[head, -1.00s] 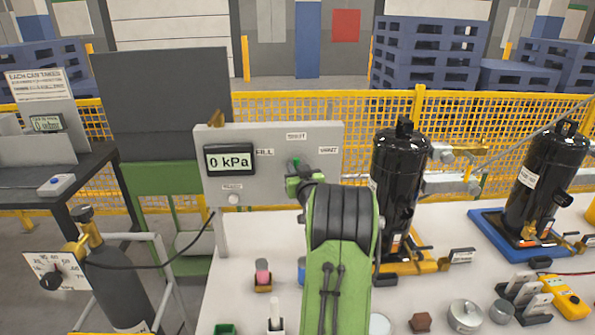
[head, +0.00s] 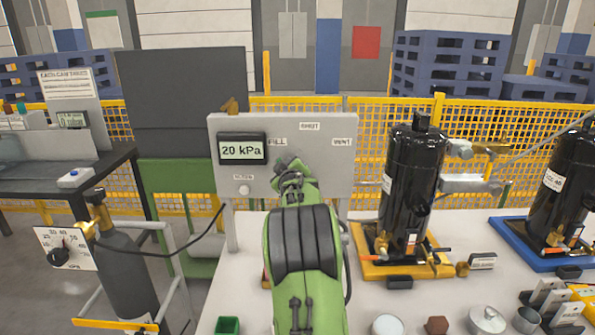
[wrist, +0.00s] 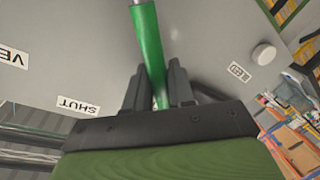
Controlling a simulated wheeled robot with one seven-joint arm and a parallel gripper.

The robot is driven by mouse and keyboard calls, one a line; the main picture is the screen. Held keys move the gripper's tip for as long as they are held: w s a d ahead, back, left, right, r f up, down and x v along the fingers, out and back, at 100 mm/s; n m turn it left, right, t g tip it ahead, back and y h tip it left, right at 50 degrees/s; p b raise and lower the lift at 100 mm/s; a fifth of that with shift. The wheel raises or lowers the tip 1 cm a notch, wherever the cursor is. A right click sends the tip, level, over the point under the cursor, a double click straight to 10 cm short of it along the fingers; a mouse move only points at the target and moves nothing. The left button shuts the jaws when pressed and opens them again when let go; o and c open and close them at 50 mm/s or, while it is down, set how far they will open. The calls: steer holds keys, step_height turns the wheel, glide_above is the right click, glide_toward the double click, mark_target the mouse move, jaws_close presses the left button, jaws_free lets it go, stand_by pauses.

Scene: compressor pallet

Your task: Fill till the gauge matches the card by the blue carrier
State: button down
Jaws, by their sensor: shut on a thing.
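The grey panel (head: 335,180) carries a gauge display (head: 241,149) reading 20 kPa, with FILL, SHUT and VENT labels. My gripper (head: 287,172) is at the panel near the FILL label, mostly hidden by my arm in the head view. In the wrist view my gripper (wrist: 160,90) is shut on the green lever (wrist: 148,45), between its two dark fingers. The blue carrier (head: 507,240) stands at the right with a black compressor (head: 558,190) on it, cut by the picture edge. I cannot make out a readable card beside it.
A yellow carrier (head: 385,270) with another black compressor (head: 408,185) stands right of the panel. A gas cylinder (head: 128,275) with a dial plate (head: 65,248) stands at left. Small parts lie along the bench front. A white button (head: 244,189) sits below the display.

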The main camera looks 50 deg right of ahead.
steer(key=shift+w+a+f+n, duration=0.2)
steer(key=shift+w+f+n, duration=0.1)
steer(key=shift+f+n, duration=0.25)
steer(key=shift+r, duration=0.1)
steer(key=c, duration=1.1)
jaws_free()
steer(key=v, duration=1.5)
steer(key=shift+s+a+r, duration=0.15)
steer(key=shift+a+r, duration=0.05)
steer(key=shift+a, duration=0.2)
